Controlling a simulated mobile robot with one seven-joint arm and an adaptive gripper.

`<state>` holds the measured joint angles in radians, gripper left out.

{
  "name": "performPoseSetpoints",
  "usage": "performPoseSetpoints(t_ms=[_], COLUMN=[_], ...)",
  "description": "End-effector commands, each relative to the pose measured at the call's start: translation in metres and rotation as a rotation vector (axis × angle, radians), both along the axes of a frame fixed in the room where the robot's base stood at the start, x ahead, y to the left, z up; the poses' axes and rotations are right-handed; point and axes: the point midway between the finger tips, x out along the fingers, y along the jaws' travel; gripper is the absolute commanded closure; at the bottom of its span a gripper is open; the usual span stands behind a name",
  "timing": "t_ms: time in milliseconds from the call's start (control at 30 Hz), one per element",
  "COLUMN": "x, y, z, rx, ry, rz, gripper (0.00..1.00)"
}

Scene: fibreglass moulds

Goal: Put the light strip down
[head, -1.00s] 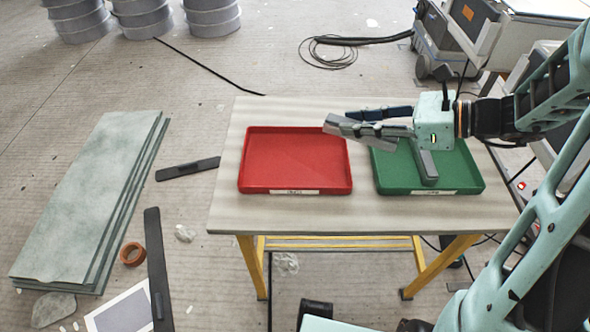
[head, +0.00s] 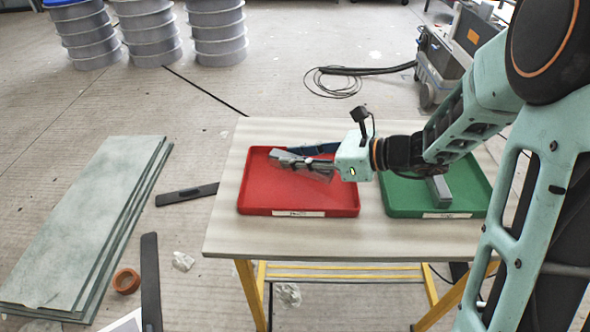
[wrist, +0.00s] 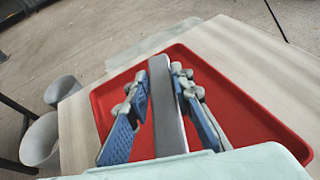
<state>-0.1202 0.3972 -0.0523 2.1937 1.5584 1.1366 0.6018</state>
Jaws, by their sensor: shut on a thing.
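My gripper (head: 292,157) is over the red tray (head: 262,205) in the head view. In the wrist view, my gripper (wrist: 158,72) is shut on a grey strip (wrist: 166,112), with blue-padded fingers on either side of it. The strip points away from the wrist across the red tray (wrist: 254,118). I cannot tell whether it touches the tray floor. A second grey strip (head: 438,189) lies in the green tray (head: 405,200) to the right, partly behind my arm.
Both trays, with white front labels, stand on a pale table (head: 300,240) with yellow legs. Stacked grey-green sheets (head: 80,225), a dark bar (head: 187,195) and an orange tape ring (head: 126,281) are on the floor at left. Grey drums (head: 217,30) stand behind.

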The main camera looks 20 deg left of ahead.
Motion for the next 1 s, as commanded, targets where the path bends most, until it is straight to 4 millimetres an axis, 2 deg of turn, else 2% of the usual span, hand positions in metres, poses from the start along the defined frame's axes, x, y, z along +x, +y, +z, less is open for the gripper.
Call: performPoseSetpoints(t_ms=[100,200,600,633,733,767,1000], x=[0.0,0.0,0.0,0.0,0.0,0.0,0.0], y=[0.003,0.004,0.003,0.003,0.003,0.003,0.003], z=[-0.023,-0.034,-0.039,-0.037,-0.037,-0.037,-0.037], rx=[-0.001,0.0,0.0,-0.001,-0.001,-0.001,-0.001], ry=[0.004,0.002,0.0,0.0,0.0,0.0,0.0], rz=[0.002,0.002,0.001,0.001,0.001,0.001,0.002], gripper=[1.0,1.0,1.0,0.76,0.65,0.61,0.61])
